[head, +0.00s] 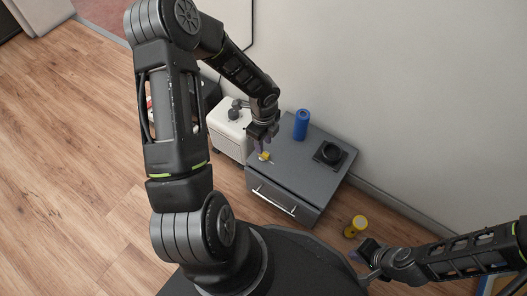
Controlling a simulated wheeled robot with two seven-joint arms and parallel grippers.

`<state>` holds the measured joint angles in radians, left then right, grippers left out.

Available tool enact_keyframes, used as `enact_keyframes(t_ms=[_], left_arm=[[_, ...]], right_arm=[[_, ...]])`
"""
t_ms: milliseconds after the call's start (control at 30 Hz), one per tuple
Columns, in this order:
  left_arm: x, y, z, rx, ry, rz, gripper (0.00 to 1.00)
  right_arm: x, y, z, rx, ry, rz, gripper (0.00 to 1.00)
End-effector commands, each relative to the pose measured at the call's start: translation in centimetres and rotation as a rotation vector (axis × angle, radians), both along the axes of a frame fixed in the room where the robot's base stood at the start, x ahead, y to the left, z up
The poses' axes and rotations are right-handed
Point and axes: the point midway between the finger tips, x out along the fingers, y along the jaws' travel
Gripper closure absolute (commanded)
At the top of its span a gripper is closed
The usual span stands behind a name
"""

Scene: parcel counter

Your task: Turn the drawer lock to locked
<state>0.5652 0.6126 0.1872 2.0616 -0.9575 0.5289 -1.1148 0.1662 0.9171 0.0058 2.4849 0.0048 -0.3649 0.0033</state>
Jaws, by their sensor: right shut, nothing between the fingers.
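A grey drawer cabinet (300,165) stands against the wall, with a bright bar handle (273,201) on its drawer front. A small yellow piece (265,156) with a pale mark beside it sits near the left edge of its top; it looks like the drawer lock, but its turn position is too small to read. My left gripper (262,147) points down just above and beside this piece; contact and finger gap are unclear. My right gripper (368,276) is shut and empty at the lower right, away from the cabinet.
On the cabinet top stand a blue cylinder (301,125) and a black round object on a square base (329,153). A white box (231,128) stands to the cabinet's left. A yellow cylinder (355,226) is at its right. The wooden floor (70,160) at left is clear.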

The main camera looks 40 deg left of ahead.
Motion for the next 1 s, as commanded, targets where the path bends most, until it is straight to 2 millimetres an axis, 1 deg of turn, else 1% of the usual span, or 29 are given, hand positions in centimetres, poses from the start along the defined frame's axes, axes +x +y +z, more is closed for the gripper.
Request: enact_keyframes(t_ms=[33,100,200,333,433,700,1000], left_arm=[[0.0,0.0,-1.3,0.0,0.002,-0.001,0.67],[0.0,0.0,-2.5,0.0,0.002,0.0,0.67],[0.0,0.0,-4.0,0.0,0.002,-0.001,0.67],[0.0,0.0,-5.3,0.0,0.001,0.0,0.67],[0.0,0.0,-5.7,0.0,0.001,0.0,0.67],[0.0,0.0,-5.6,0.0,0.0,0.001,0.68],[0.0,0.0,-5.6,0.0,0.0,0.0,0.93]], right_arm=[[0.1,-0.1,-0.8,-0.001,-0.002,-0.003,1.0],[0.2,-0.1,-1.4,-0.002,-0.005,-0.004,1.0],[0.3,0.0,-2.2,-0.002,-0.008,-0.006,1.0],[0.5,0.0,-2.8,-0.003,-0.013,-0.008,1.0],[0.5,0.0,-2.9,-0.003,-0.014,-0.008,1.0],[0.5,0.0,-2.8,-0.003,-0.014,-0.008,1.0],[0.5,0.0,-2.8,-0.003,-0.014,-0.008,1.0]])
